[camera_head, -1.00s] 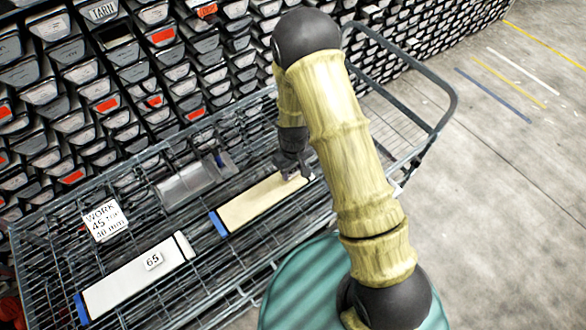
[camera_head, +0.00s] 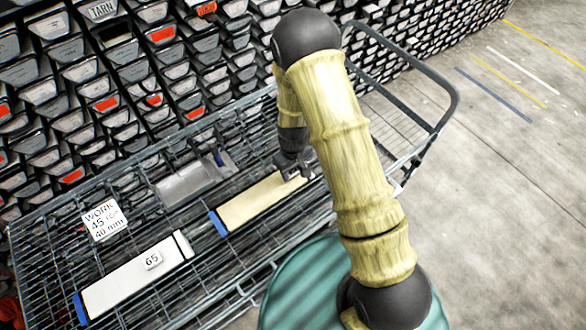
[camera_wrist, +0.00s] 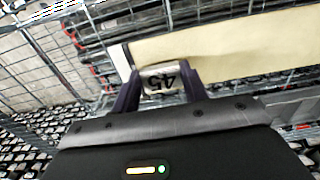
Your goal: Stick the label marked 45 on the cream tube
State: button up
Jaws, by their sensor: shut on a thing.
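The cream tube (camera_head: 258,203) lies on the wire cart with a blue cap at its near left end. It also shows as a long cream strip in the wrist view (camera_wrist: 220,42). My gripper (camera_head: 300,170) is at the tube's far right end. In the wrist view its two dark fingers are shut on the label marked 45 (camera_wrist: 162,80), which reads upside down there. The label overlaps the tube's edge in that view; I cannot tell whether it touches the tube.
A white tube (camera_head: 125,283) with a label marked 65 (camera_head: 152,260) lies at left on the cart (camera_head: 205,245). A clear holder (camera_head: 185,182) stands behind the cream tube.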

jog(key=shift+f+b, duration=0.55)
jog(key=shift+f, duration=0.3)
jog(key=shift+r, duration=0.1)
jog(key=o, duration=1.3)
jog(key=shift+c, duration=0.2)
jog(key=shift+o, duration=0.4)
jog(key=o, duration=0.4)
jog(key=shift+r, duration=0.1)
jog(key=shift+r+p, duration=2.55)
jog(key=shift+r, duration=0.85)
jog(key=shift+r, duration=0.1)
